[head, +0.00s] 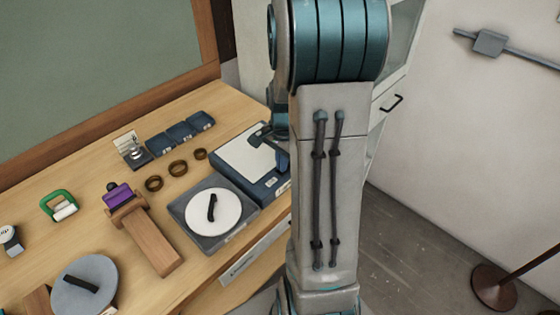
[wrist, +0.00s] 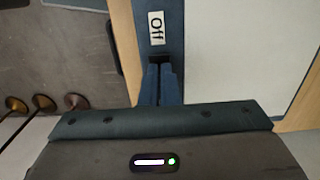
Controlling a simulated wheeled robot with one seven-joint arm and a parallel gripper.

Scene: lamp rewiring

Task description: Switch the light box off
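The light box (head: 228,176) is a flat dark blue case with a pale white top panel (head: 243,148), at the right end of the bench in the head view. I cannot tell whether the panel is lit. In the wrist view its blue edge (wrist: 158,10) carries a white label reading "Off" (wrist: 157,28), turned sideways. My gripper (wrist: 161,66) is shut, its fingertips just below that label at a small dark part, possibly the switch. I cannot tell if they touch it. In the head view my gripper (head: 268,137) is over the box, partly hidden by my arm.
A grey tray with a white disc (head: 229,210) sits beside the box. Brown rings (head: 178,168), blue bins (head: 180,132), a wooden block with a purple part (head: 118,196) and a green clamp (head: 58,205) share the bench. A cabinet (head: 392,100) stands behind.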

